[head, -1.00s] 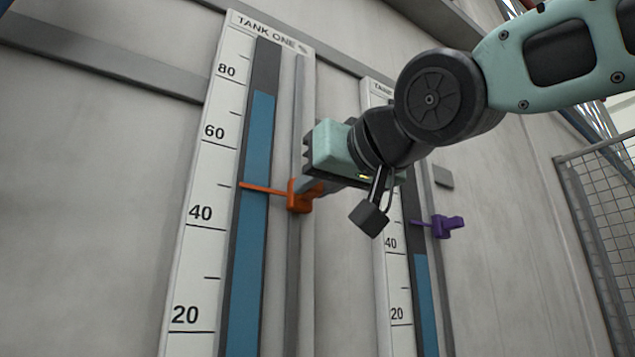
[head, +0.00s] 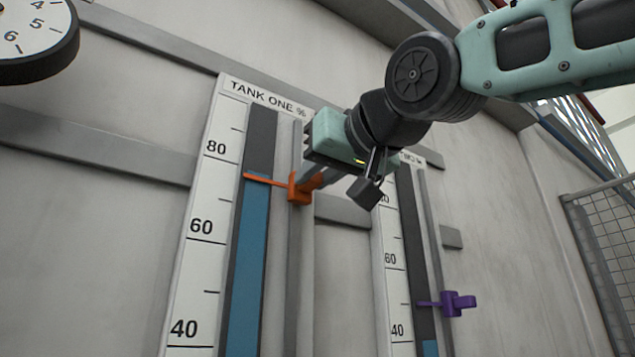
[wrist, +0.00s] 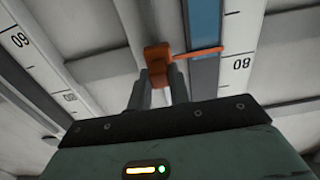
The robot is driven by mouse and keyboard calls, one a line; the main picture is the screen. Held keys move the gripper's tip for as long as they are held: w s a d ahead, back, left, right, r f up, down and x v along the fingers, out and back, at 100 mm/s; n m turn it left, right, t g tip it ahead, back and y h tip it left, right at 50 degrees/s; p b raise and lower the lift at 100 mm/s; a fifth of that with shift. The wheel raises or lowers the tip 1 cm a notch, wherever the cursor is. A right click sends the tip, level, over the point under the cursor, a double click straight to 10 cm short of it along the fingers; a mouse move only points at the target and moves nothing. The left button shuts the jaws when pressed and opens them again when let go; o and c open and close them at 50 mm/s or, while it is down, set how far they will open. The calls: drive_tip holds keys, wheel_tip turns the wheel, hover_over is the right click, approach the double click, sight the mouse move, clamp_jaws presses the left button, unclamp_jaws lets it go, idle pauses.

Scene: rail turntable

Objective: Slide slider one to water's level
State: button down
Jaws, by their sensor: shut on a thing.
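The tank one gauge (head: 262,92) is a tall board with a percent scale, and its blue water column (head: 247,270) ends a little below the 80 mark. The orange slider one (head: 299,188) sits on the rail right of the column, its pointer lying across the column at about the top edge of the blue. In the wrist view the pointer of slider one (wrist: 157,53) lies where blue meets dark grey. My gripper (head: 310,182) is shut on the slider's orange handle, one finger on each side; it also shows in the wrist view (wrist: 160,78).
A second gauge (head: 391,235) to the right has a purple slider (head: 458,303), its pointer above that gauge's blue column. A round dial (head: 35,38) is at the upper left. A wire mesh fence (head: 605,230) stands at the right. A padlock-shaped grey block (head: 366,192) hangs by my wrist.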

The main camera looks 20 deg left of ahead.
drive_tip(key=shift+r, duration=0.7)
drive_tip(key=c, duration=1.3)
unclamp_jaws()
drive_tip(key=shift+f, duration=0.1)
drive_tip(key=shift+b+v, duration=4.35)
drive_tip(key=shift+v, duration=4.4)
drive_tip(key=shift+a, duration=0.1)
